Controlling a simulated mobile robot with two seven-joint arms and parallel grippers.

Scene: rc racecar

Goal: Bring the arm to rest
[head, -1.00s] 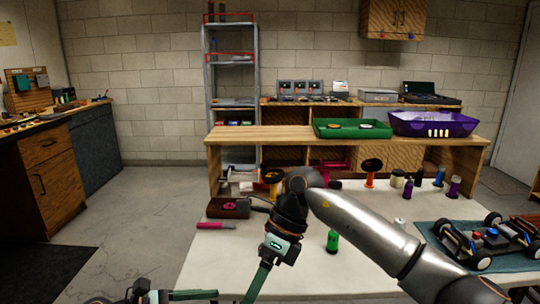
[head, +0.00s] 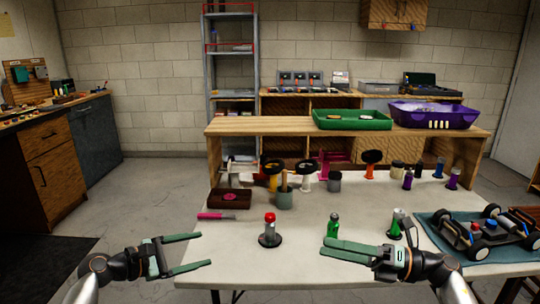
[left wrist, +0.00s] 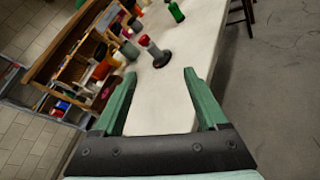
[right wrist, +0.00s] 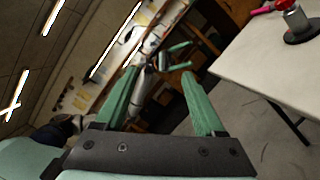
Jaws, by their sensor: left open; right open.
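My left gripper (head: 206,250) is open and empty at the front left of the white table (head: 300,250). Its two green fingers are spread in the left wrist view (left wrist: 160,90), with nothing between them. My right gripper (head: 325,253) is at the table's front edge, its fingers pointing left. It is open and empty in the right wrist view (right wrist: 160,85), where the table's edge shows at the right.
A red-topped stand (head: 270,230) and a green bottle (head: 333,225) stand near the grippers. A model car (head: 475,232) sits on a blue mat at the right. Several containers and tools stand farther back. A pink-handled tool (head: 215,216) lies at the left.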

